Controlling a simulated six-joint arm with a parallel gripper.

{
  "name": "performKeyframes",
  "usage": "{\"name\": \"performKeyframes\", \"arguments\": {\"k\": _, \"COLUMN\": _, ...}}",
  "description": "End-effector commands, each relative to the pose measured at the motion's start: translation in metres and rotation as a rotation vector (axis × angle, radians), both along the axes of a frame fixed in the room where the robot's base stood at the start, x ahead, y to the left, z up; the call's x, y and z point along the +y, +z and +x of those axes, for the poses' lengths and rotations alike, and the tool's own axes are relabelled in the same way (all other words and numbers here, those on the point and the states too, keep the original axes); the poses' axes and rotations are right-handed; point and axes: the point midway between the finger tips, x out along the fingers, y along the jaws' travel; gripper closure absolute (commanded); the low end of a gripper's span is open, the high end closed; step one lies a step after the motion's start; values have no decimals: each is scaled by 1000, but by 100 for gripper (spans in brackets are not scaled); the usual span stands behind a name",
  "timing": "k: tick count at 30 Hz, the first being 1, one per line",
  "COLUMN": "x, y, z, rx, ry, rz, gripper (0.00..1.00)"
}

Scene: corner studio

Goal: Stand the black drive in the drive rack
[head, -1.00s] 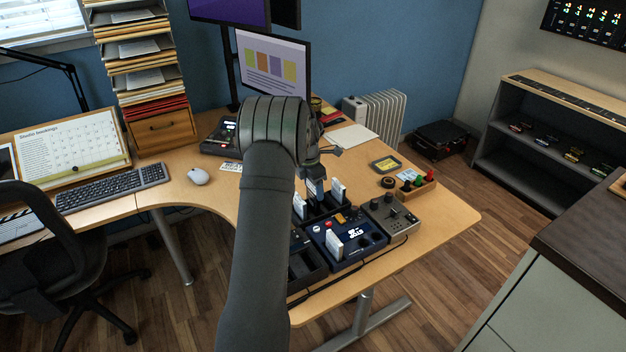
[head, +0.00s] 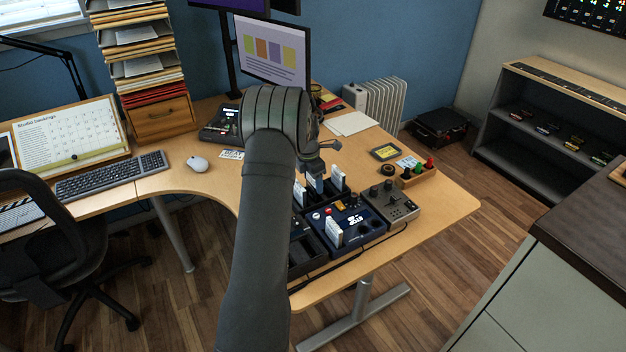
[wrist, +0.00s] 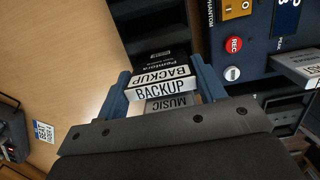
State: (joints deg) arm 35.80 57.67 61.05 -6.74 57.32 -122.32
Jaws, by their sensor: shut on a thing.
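My gripper (wrist: 165,87) is shut on a black drive (wrist: 152,66) with a white BACKUP label, its blue fingers on either side. In the head view my gripper (head: 316,184) is low over the dark rack (head: 325,194), between two white-edged drives, one at left (head: 299,193) and one at right (head: 338,178). My arm hides part of this area, and the held drive is hard to make out there. A MUSIC label (wrist: 172,103) shows just below the BACKUP label in the wrist view. I cannot tell whether the held drive touches the rack.
A grey mixer (head: 390,204) is to the right. A dark tray (head: 304,258) sits at the near edge.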

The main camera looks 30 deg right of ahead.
Motion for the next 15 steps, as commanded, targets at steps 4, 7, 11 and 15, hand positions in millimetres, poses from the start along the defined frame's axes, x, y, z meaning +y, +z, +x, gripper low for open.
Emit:
{"name": "performKeyframes", "arguments": {"k": 4, "x": 0, "y": 0, "z": 0, "rx": 0, "ry": 0, "rz": 0, "gripper": 62}}
{"name": "performKeyframes", "arguments": {"k": 7, "x": 0, "y": 0, "z": 0, "rx": 0, "ry": 0, "rz": 0, "gripper": 62}}
{"name": "performKeyframes", "arguments": {"k": 11, "x": 0, "y": -1, "z": 0, "rx": 0, "ry": 0, "rz": 0, "gripper": 62}}
{"name": "performKeyframes", "arguments": {"k": 15, "x": 0, "y": -4, "z": 0, "rx": 0, "ry": 0, "rz": 0, "gripper": 62}}
